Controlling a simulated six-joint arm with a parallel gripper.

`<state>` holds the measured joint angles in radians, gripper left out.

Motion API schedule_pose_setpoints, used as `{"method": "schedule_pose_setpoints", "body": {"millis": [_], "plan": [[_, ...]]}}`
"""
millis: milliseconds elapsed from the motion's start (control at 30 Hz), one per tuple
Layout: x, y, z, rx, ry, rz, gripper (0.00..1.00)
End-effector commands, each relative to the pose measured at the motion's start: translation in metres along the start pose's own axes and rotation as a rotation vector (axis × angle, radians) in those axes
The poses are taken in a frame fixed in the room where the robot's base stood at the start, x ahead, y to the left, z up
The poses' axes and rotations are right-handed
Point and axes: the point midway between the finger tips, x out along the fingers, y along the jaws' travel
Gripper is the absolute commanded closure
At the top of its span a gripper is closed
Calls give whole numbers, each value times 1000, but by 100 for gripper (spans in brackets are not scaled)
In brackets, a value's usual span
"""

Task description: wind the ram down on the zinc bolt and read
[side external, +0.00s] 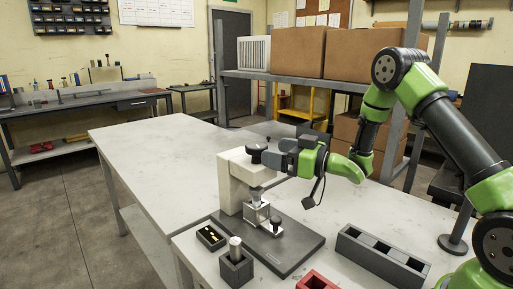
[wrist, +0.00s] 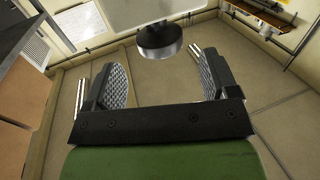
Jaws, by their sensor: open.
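The cream press (side external: 232,178) stands on a dark base plate (side external: 290,248) on the bench. A black round knob (side external: 256,147) tops its head, above the silver ram (side external: 257,193). Below the ram is a small pale fixture (side external: 256,213) with a black knob (side external: 276,224) beside it. I cannot make out the zinc bolt. My gripper (side external: 272,158) is level with the press head, at its right. In the wrist view, my gripper (wrist: 156,70) is open and empty, with the black top knob (wrist: 160,42) ahead, roughly centred between the fingers.
A small black tray (side external: 211,237) with yellowish pieces and a grey block (side external: 236,269) holding a pale cylinder stand at the front left. A long grey divided bin (side external: 380,262) and a red tray (side external: 316,282) are at the front right. The bench's left side is clear.

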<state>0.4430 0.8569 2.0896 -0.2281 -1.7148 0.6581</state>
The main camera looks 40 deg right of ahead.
Motion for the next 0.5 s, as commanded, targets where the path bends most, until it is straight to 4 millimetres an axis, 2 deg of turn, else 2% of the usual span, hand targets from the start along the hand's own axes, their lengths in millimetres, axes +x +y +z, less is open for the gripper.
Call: {"method": "schedule_pose_setpoints", "body": {"millis": [33,200,333,500], "plan": [[11,-2,0,-2,3,-6,20],[40,-2,0,-1,2,-3,20],[53,0,0,-1,0,-1,20],[61,0,0,-1,0,1,20]]}}
